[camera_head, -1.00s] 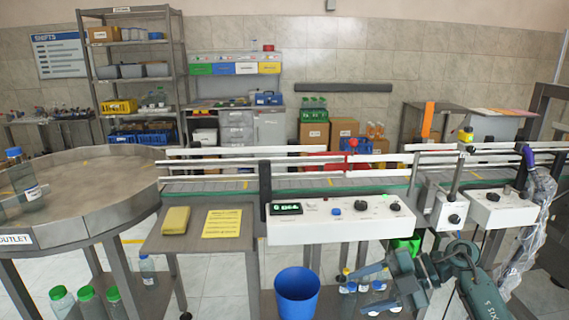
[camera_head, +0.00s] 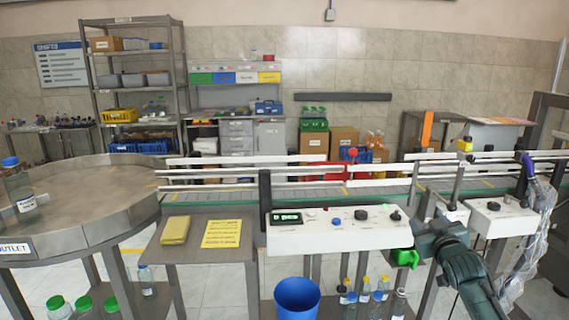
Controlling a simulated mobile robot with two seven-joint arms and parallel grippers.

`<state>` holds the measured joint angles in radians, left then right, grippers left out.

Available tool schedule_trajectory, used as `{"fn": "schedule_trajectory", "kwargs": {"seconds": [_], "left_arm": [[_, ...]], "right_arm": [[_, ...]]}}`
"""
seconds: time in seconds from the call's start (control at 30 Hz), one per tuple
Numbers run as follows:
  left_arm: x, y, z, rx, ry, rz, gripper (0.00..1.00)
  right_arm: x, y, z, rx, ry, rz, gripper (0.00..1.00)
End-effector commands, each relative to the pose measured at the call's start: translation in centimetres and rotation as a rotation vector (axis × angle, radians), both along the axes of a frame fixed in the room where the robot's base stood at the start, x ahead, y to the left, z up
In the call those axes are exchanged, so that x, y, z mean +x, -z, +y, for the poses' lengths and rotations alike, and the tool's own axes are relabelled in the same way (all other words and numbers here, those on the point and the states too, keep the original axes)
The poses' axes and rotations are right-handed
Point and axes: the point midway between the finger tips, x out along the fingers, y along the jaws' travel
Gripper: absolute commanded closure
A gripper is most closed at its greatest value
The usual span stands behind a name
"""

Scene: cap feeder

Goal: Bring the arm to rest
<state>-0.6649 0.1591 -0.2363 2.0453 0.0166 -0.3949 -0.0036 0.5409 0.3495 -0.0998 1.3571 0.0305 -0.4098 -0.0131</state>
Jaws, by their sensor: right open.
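My right arm comes in from the lower right, dark grey-green. Its right gripper (camera_head: 428,232) is raised beside the right end of the white control panel and points away from me. It is open, with nothing seen held in it; its fingertips are small and partly hidden by the wrist. My left gripper is not in view.
The white control panel (camera_head: 338,233) and conveyor rails cross the middle. A blue bin (camera_head: 297,299) stands below, with several small bottles (camera_head: 363,290) to its right. A green object (camera_head: 405,257) shows close beside my gripper. A clear-wrapped hose (camera_head: 538,215) hangs at the right. A round table (camera_head: 105,228) is left.

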Motion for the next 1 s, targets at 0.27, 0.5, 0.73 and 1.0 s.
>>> {"fn": "schedule_trajectory", "kwargs": {"seconds": [0.27,0.5,0.73,1.0], "left_arm": [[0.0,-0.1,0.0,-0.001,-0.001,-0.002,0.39],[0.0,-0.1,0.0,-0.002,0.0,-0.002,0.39],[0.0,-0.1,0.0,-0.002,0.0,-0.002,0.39],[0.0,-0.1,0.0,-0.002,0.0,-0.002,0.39]], "right_arm": [[-7.1,11.2,6.3,0.025,-0.102,0.135,0.46],[-19.0,20.8,13.2,0.107,-0.205,0.301,0.46],[-32.5,25.4,18.9,0.234,-0.267,0.462,0.46],[-39.2,25.7,21.2,0.311,-0.279,0.541,0.46]]}}
